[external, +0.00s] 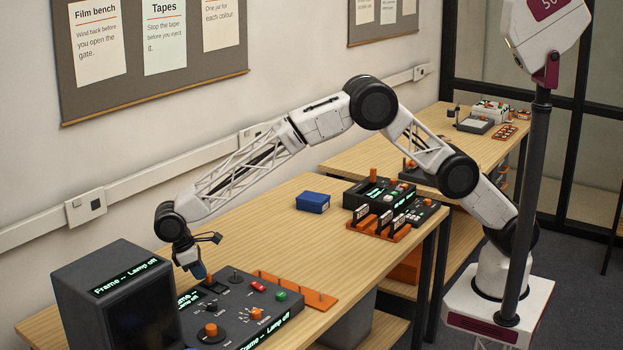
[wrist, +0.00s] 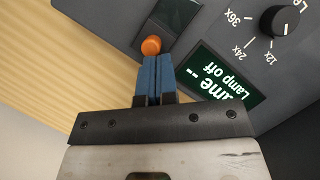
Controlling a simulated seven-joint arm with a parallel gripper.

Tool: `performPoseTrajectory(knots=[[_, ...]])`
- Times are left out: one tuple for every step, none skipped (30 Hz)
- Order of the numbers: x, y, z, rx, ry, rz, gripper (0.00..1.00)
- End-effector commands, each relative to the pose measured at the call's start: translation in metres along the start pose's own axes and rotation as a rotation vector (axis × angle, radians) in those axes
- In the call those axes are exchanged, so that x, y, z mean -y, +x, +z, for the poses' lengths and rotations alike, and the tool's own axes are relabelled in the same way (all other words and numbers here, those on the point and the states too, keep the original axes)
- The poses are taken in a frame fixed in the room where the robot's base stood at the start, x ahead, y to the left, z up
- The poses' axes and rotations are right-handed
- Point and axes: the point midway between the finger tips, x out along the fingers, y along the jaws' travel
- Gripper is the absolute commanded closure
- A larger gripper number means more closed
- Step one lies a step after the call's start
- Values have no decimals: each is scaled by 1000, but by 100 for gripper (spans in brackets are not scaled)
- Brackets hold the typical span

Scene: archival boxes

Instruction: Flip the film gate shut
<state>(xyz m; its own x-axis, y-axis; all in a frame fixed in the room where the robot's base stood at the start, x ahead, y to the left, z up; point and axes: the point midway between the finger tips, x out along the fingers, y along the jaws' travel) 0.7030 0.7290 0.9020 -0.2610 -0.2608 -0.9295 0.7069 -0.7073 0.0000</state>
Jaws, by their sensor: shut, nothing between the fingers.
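My gripper (external: 201,273) points down over the left end of the dark grey film console (external: 262,290). In the wrist view its two blue fingers (wrist: 154,62) are shut together with nothing between them. Their tips are right at a round orange knob (wrist: 151,45); I cannot tell if they touch it. The knob sits at the near end of a dark rectangular plate (wrist: 178,14), which looks like the film gate. The plate runs out of the top of the wrist view. Whether it stands raised or lies flat is unclear.
A small screen (wrist: 220,92) reading "Lamp off" and a black dial (wrist: 280,20) lie right of the fingers. A dark monitor (external: 115,295) stands left of the console. An orange rack (external: 300,291), a blue box (external: 312,202) and another console (external: 380,193) are farther along the bench.

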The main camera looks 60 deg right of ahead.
Motion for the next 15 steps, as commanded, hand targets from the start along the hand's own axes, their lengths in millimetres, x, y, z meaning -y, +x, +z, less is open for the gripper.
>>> performPoseTrajectory(knots=[[4, 1, 4, 0, -1, 0, 100], [6, 1, 6, 1, -1, 0, 100], [10, 2, 8, 1, -1, 0, 100], [12, 4, 11, 1, -1, 0, 100], [14, 5, 13, 1, -1, 0, 100], [17, 6, 16, 1, -1, 0, 100], [19, 6, 18, 1, -1, 0, 100], [21, 7, 19, 1, -1, 0, 100], [23, 8, 21, 0, -1, 0, 100], [24, 9, 22, 0, -1, 0, 100], [25, 9, 23, 0, -1, 0, 100], [26, 10, 24, 0, -1, 0, 100], [26, 10, 25, 0, 0, 0, 100], [26, 10, 25, 0, 0, 0, 100], [26, 10, 25, 1, 0, 0, 100]])
